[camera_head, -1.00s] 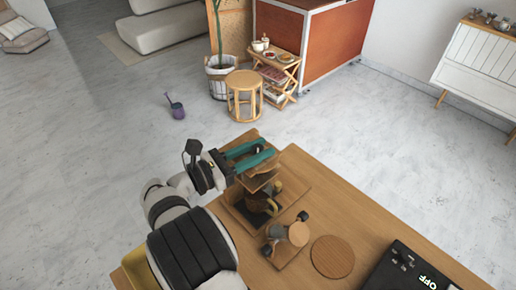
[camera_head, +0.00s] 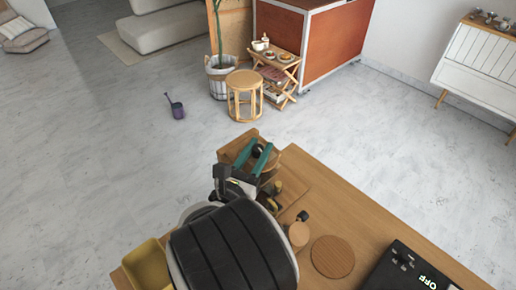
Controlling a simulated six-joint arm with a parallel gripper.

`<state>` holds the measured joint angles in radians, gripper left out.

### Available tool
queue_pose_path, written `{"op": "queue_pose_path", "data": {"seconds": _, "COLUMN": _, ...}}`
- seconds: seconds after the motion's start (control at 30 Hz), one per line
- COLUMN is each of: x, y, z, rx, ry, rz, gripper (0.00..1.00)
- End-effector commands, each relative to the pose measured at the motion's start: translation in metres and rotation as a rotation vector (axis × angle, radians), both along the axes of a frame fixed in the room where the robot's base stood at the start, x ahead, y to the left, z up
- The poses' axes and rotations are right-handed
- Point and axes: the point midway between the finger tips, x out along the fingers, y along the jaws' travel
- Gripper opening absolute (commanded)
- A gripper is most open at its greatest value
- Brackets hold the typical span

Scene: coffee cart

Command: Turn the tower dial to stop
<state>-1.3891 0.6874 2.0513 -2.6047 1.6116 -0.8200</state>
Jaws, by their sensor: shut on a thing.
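A wooden tower (camera_head: 235,146) stands at the far left edge of the wooden cart top. A small dark dial (camera_head: 258,152) shows on the tower between the teal fingers of my gripper (camera_head: 260,144). My gripper is shut on this dial, with one finger on each side of it. Any marks on the dial are too small to read, so its setting cannot be told. My arm hides the lower part of the tower and the cart top in front of it.
A wooden-topped piece (camera_head: 298,234) with a dark knob and a round wooden mat (camera_head: 332,256) are to the right. A black device (camera_head: 408,270) with a lit "OFF" is at the lower right. A yellow bin (camera_head: 147,266) is at the lower left.

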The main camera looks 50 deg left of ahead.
Motion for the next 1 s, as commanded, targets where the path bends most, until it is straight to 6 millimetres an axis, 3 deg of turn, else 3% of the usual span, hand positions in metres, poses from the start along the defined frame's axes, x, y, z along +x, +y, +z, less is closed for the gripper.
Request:
{"op": "queue_pose_path", "data": {"seconds": 0.67, "x": 0.0005, "y": -0.0002, "z": 0.0005, "rx": 0.000, "ry": -0.001, "rz": 0.060, "gripper": 0.00}}
{"op": "queue_pose_path", "data": {"seconds": 0.7, "x": 0.0006, "y": -0.0002, "z": 0.0005, "rx": 0.000, "ry": -0.001, "rz": 0.060, "gripper": 0.37}}
{"op": "queue_pose_path", "data": {"seconds": 0.83, "x": 0.0005, "y": -0.0001, "z": 0.0004, "rx": 0.000, "ry": -0.001, "rz": 0.060, "gripper": 0.61}}
{"op": "queue_pose_path", "data": {"seconds": 1.0, "x": 0.0004, "y": 0.0001, "z": 0.0003, "rx": 0.000, "ry": -0.001, "rz": 0.061, "gripper": 0.62}}
